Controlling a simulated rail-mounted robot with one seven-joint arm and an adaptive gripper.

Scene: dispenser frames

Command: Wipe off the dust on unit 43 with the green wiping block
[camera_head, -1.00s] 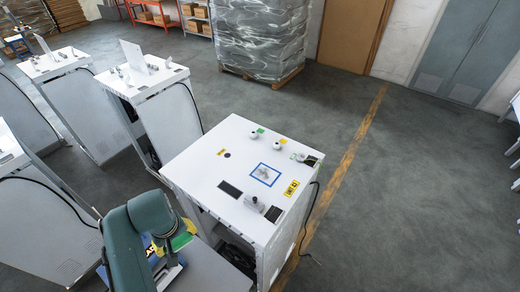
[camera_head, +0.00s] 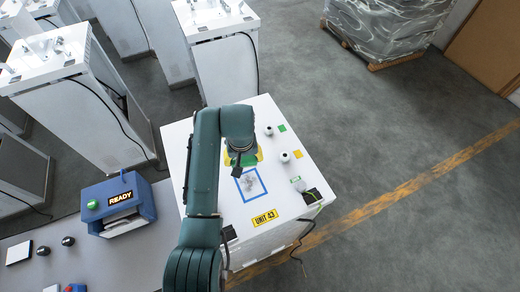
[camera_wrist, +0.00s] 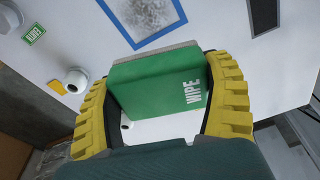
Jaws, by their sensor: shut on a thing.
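The white cabinet top of unit 43 (camera_head: 290,230) bears a yellow "UNIT 43" label (camera_head: 265,218). A blue square outline (camera_head: 262,195) on it surrounds a patch of grey dust (camera_head: 250,182), which also shows in the wrist view (camera_wrist: 150,12). My gripper (camera_head: 243,157) is over the top, beside the far edge of the blue square. In the wrist view its yellow fingers (camera_wrist: 165,95) are shut on the green wiping block (camera_wrist: 155,84), marked "WIPE". I cannot tell whether the block touches the surface.
Two white knobs (camera_head: 284,157) stand right of the square, near green and yellow tags. A black device (camera_head: 312,196) is at the right edge. A blue box reading "READY" (camera_head: 120,203) stands on the grey table to the left. Other white cabinets (camera_head: 95,110) stand behind.

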